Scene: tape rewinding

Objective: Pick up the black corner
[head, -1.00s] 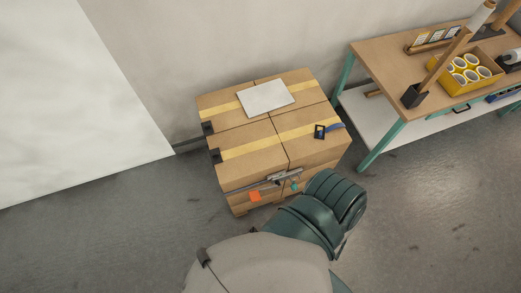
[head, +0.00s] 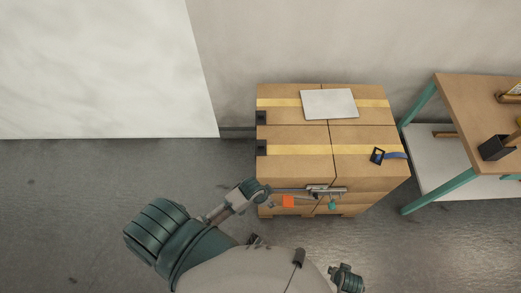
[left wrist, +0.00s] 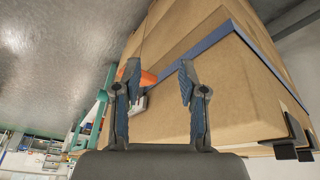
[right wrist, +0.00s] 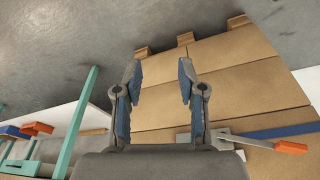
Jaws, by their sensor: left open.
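Two black corners sit on the left edge of the carton stack in the head view, a far one (head: 261,117) and a near one (head: 261,147). Black corner pieces (left wrist: 297,130) also show at the lower right of the left wrist view, beside a blue strap (left wrist: 225,38). My left gripper (left wrist: 160,72) is open and empty, pointing at the carton's side, with the corners off to the right of its fingers. My right gripper (right wrist: 160,70) is open and empty, facing the lower cartons. In the head view I cannot make out either gripper's fingers clearly.
The carton stack (head: 365,137) carries a white sheet (head: 329,103) and a black buckle (head: 377,155) with blue strap. A grey tool (head: 325,190) and an orange piece (head: 288,201) are at its front. A workbench (head: 470,100) stands right. Floor left is clear.

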